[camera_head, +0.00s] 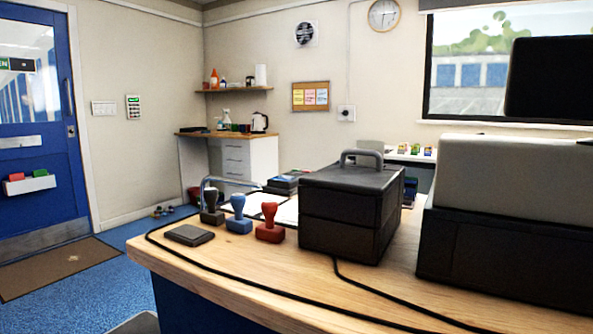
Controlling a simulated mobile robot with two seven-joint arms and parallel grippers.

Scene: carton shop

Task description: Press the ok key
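Neither of my grippers shows in the head view.
A wooden desk (270,278) with a black cash box (351,215), stamps (238,215) and cables fills the front right. The blue door (45,125) is at left, with a brown mat (62,268) before it.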

